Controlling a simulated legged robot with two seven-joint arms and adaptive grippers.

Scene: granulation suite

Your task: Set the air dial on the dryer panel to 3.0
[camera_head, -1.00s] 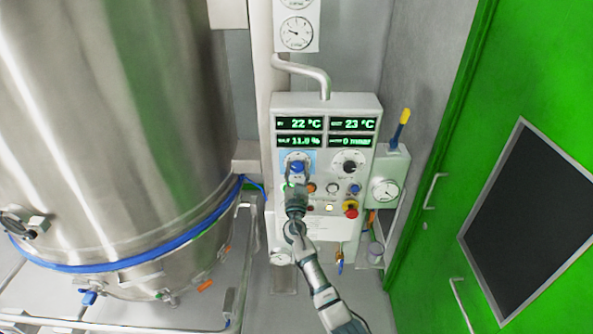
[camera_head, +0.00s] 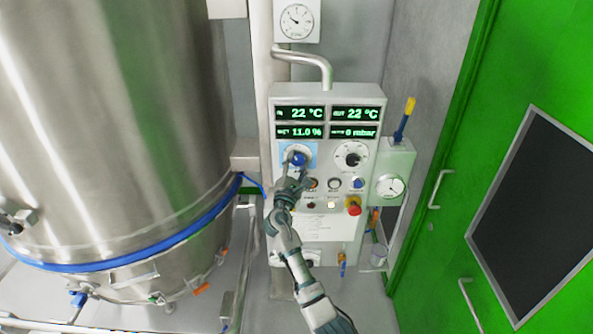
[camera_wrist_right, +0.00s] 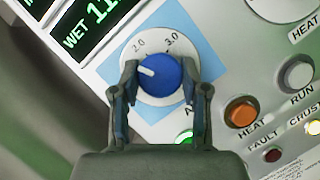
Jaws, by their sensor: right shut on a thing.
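The air dial is a blue knob (camera_wrist_right: 160,75) on a white scale plate with a light-blue backing. It also shows at the upper left of the controls in the head view (camera_head: 298,159). The scale reads 2.0 and 3.0 along its top. The knob's white pointer points left in the wrist view, on the 2.0 side and away from 3.0. My right gripper (camera_wrist_right: 160,84) has one finger on each side of the knob and is shut on it; it also shows in the head view (camera_head: 295,174). My left gripper is out of view.
The dryer panel (camera_head: 326,220) also holds a black dial (camera_head: 353,155), a green display (camera_head: 300,113), several buttons and a red knob (camera_head: 353,206). A gauge box (camera_head: 391,186) is on its right. A large steel vessel (camera_head: 110,120) stands left, a green door (camera_head: 450,150) right.

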